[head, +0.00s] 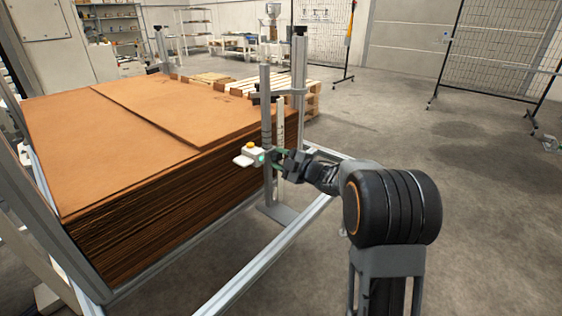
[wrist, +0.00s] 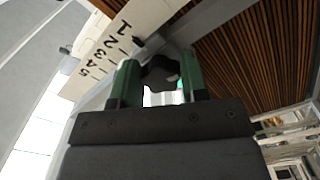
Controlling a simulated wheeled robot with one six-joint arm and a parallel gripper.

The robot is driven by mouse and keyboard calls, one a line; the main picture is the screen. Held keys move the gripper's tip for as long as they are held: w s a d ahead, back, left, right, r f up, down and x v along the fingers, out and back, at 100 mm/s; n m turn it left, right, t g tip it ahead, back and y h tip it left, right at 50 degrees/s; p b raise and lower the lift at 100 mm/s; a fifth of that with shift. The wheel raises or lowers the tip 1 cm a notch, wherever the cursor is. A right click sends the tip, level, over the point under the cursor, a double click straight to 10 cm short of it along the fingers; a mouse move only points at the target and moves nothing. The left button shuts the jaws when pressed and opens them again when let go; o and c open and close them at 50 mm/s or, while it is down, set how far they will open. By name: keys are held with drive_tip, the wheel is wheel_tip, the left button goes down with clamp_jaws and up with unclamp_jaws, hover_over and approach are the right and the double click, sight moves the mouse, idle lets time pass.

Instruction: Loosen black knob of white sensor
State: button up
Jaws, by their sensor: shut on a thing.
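The white sensor (head: 246,156) with a yellow-orange top sits on a grey upright post (head: 266,110) beside the cardboard stack. My gripper (head: 279,160) reaches it from the right, its green fingers close to the sensor's right side. In the wrist view, the black knob (wrist: 160,74) is between the two green fingers of my gripper (wrist: 158,82), which are shut on it. In the head view the knob cannot be made out behind the fingers.
A white scale strip with numbers (wrist: 112,45) stands close to the fingers. The tall brown cardboard stack (head: 150,140) fills the left. A grey frame rail (head: 270,250) runs below my arm. Wooden pallets (head: 312,88) lie behind.

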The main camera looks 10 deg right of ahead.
drive_tip(key=shift+d, duration=0.1)
drive_tip(key=o, duration=0.9)
drive_tip(key=p+v, duration=0.3)
drive_tip(key=v, duration=1)
drive_tip(key=shift+s+d, duration=0.2)
drive_tip(key=shift+s, duration=0.05)
